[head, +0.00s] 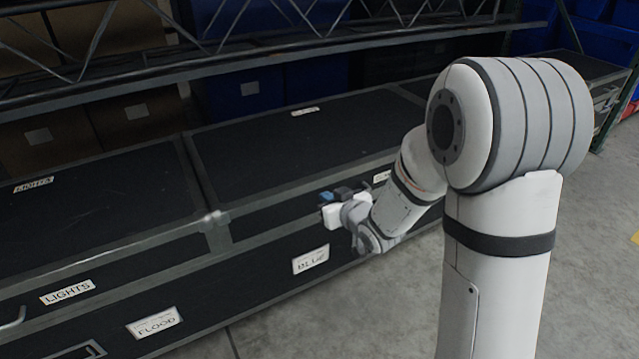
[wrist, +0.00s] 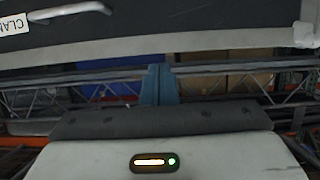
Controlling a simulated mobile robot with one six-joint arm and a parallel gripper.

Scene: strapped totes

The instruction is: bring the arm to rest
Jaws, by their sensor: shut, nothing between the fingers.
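My gripper (head: 327,197) shows small in the middle of the head view, in front of the black cases at about the height of their lids. Its blue fingers (wrist: 160,84) stand side by side, closed together and empty, in the wrist view. My white and grey arm is bent at the elbow on the right of the head view and reaches down and left to the gripper. I cannot tell how far the gripper is from the case behind it.
A black case labelled BLUE (head: 265,258) lies behind my gripper. Another case labelled LIGHTS and FLOOD (head: 100,262) stands at left. Metal trusses (head: 250,30) and blue totes (head: 245,92) are behind. Grey concrete floor (head: 375,310) is open in front.

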